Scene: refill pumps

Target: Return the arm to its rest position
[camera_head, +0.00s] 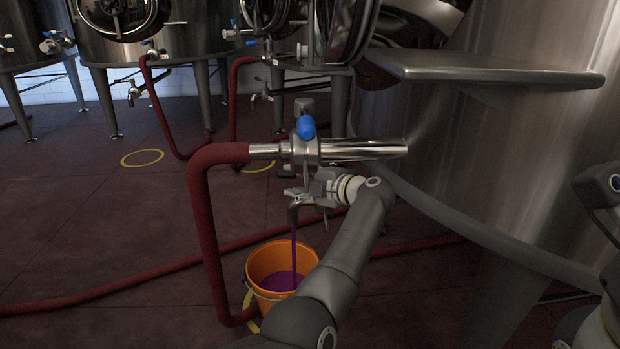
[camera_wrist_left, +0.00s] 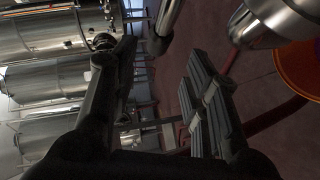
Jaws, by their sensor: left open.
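My left arm (camera_head: 345,250) reaches up from the bottom middle of the head view. My left gripper (camera_head: 305,192) is at the valve fitting, just below the steel pipe (camera_head: 362,149) with its blue knob (camera_head: 306,127). In the left wrist view its two dark fingers (camera_wrist_left: 158,88) stand apart with nothing between them. Whether they touch the valve is hard to tell. Purple liquid (camera_head: 294,250) runs from a small spout (camera_head: 293,207) into the orange bucket (camera_head: 262,262) on the floor. The bucket's rim also shows in the left wrist view (camera_wrist_left: 305,62).
A red hose (camera_head: 205,235) bends down from the pipe beside the bucket. A large steel tank (camera_head: 530,150) with a metal ledge (camera_head: 480,72) fills the right. More tanks (camera_head: 170,40) stand behind. Red floor at the left is mostly free, with a yellow ring (camera_head: 142,158).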

